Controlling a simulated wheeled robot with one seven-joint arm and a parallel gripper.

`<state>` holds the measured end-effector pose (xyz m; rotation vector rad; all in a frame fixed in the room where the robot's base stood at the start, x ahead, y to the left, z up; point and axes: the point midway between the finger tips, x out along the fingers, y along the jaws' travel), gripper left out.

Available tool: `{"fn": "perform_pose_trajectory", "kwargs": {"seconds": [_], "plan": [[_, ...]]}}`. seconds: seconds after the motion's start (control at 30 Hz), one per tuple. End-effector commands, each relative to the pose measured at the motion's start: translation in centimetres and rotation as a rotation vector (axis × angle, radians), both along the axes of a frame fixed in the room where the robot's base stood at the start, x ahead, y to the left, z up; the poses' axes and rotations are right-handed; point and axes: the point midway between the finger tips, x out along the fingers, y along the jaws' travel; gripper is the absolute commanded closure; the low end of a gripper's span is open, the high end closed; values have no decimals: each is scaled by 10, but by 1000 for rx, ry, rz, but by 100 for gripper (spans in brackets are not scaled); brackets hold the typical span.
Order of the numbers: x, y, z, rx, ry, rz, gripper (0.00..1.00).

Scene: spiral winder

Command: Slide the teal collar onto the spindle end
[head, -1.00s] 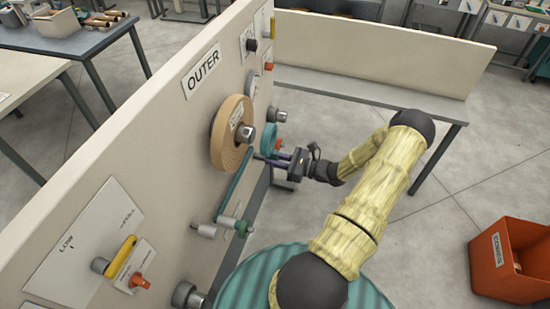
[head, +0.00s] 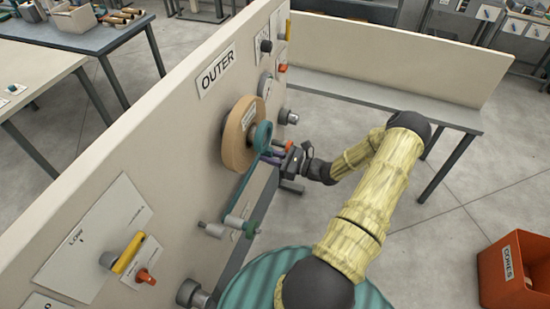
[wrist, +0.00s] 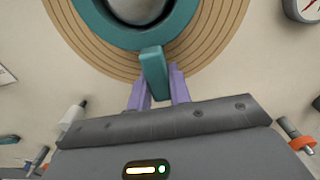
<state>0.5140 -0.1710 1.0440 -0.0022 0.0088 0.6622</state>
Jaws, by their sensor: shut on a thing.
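The teal collar (head: 265,135) is a ring with a flat tab. My gripper (head: 272,156) is shut on the tab, which stands between its purple fingers (wrist: 160,82) in the wrist view. The collar's ring (wrist: 100,25) shows at the top of the wrist view, with the grey spindle end (wrist: 140,8) inside its opening. The ring's upper part is out of that frame. Behind it is the tan tape roll (head: 235,143) on the upright panel. I cannot tell whether the ring is around the spindle end or just in front of it.
A teal strip runs from the roll down to a roller arm (head: 236,222) on the panel. Knobs, a gauge and a yellow lever (head: 128,253) also stick out from the panel. An orange bin (head: 510,275) stands on the floor at right.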

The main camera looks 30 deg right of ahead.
Motion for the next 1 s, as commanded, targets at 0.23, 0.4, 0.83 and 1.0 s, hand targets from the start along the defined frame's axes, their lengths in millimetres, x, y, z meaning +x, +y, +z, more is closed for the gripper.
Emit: {"fn": "perform_pose_trajectory", "kwargs": {"seconds": [0.23, 0.4, 0.83, 1.0], "plan": [[13, 10, 1, 0, -3, 1, 100], [21, 16, 0, -1, -2, 0, 100], [25, 20, -2, 0, -2, 1, 100], [25, 20, -3, 0, -1, 1, 55]]}}
